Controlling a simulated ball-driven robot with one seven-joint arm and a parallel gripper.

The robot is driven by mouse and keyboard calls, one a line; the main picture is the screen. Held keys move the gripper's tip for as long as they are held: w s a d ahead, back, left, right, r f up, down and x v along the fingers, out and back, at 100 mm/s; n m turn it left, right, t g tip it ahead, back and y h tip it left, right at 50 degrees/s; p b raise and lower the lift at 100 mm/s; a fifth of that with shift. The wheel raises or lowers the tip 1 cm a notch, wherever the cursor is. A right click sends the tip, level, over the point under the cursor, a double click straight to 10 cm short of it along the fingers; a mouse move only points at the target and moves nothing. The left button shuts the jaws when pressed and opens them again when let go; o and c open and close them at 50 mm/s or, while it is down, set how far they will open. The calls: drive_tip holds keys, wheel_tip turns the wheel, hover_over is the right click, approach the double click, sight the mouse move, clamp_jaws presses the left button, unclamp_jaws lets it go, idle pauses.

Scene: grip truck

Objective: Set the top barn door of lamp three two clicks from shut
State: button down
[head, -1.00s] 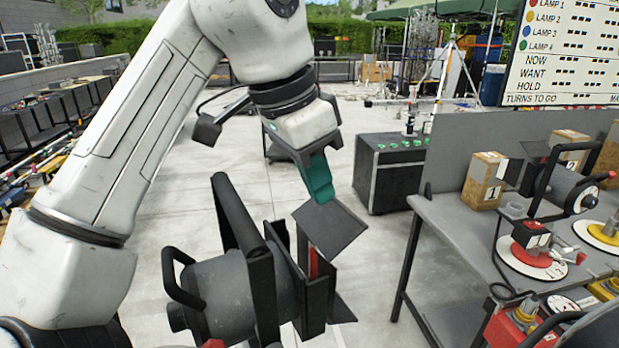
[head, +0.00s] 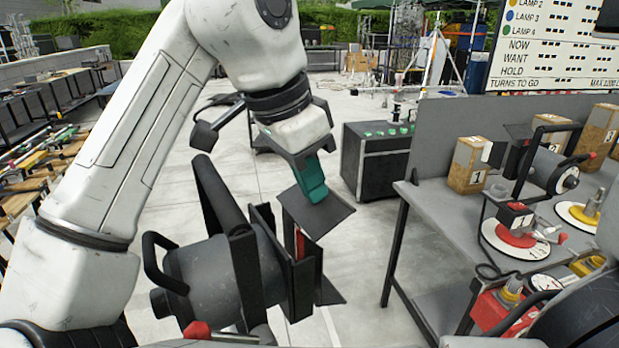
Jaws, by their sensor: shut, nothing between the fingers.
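A grey stage lamp (head: 205,283) with a looped black handle fills the lower left of the head view, its front facing right. No number shows on it. My gripper (head: 317,198) has teal fingers, shut and empty, pointing down. The fingertips overlap the top flap in the picture. I cannot tell whether they touch it. The flap's hidden part lies behind the fingers.
A grey bench (head: 440,215) on the right carries a smaller lamp (head: 550,167), numbered wooden blocks (head: 467,165) and a white dial with a red knob (head: 517,235). A lamp board (head: 560,45) hangs top right. Open floor lies between.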

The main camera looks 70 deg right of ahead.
sight(305, 208)
drive_tip(key=shift+s+d+f, duration=0.25)
drive_tip(key=shift+d+f, duration=0.05)
drive_tip(key=shift+f, duration=0.35)
drive_tip(key=shift+r, duration=0.1)
drive_tip(key=shift+s+d+r, duration=0.15)
drive_tip(key=shift+d, duration=0.05)
drive_tip(key=shift+s+d, duration=0.1)
drive_tip(key=shift+d, duration=0.05)
drive_tip(key=shift+p, duration=0.3)
drive_tip(key=p+v, duration=0.6)
drive_tip(key=v, duration=0.2)
drive_tip(key=shift+p, duration=0.3)
idle(0.6)
